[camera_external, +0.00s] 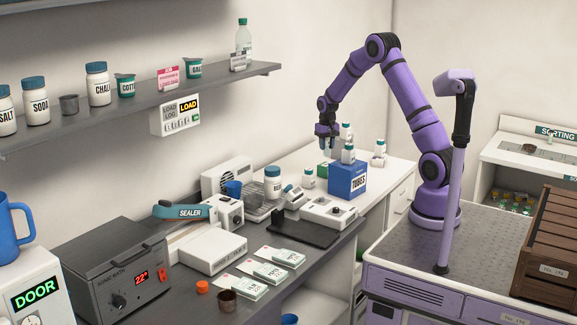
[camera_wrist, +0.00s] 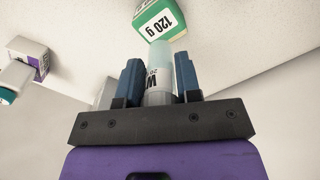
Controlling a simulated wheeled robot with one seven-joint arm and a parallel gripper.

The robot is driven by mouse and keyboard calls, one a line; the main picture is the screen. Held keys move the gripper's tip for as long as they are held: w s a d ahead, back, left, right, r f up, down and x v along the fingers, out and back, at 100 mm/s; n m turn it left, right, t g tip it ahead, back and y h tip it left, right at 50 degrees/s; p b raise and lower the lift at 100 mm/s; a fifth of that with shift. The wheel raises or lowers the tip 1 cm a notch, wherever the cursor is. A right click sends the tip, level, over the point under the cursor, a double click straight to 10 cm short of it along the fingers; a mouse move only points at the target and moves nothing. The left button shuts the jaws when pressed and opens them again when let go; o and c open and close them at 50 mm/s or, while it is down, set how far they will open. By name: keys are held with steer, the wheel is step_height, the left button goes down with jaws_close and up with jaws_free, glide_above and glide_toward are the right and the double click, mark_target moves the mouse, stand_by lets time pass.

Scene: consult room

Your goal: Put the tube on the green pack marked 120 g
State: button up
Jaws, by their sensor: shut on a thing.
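The tube (camera_wrist: 160,75) is white and pale translucent, with dark lettering partly hidden by the fingers. My gripper (camera_external: 327,143) is shut on it; in the wrist view the blue fingers (camera_wrist: 158,80) stand on both sides of the tube. In the external view a bit of the green pack (camera_external: 322,170) shows on the bench just left of the blue box, below my gripper. I cannot tell the gap between tube and pack.
A blue box marked TUBES (camera_external: 347,181) with white, teal-capped tubes stands close to the right of the green pack. A small white bottle (camera_external: 308,179) stands to its left. A white box with a purple label (camera_wrist: 30,52) shows at the wrist view's left.

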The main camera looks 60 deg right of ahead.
mark_target(326, 152)
steer(key=shift+f, duration=1.75)
steer(key=shift+f, duration=0.2)
steer(key=o, duration=0.9)
steer(key=shift+r, duration=0.1)
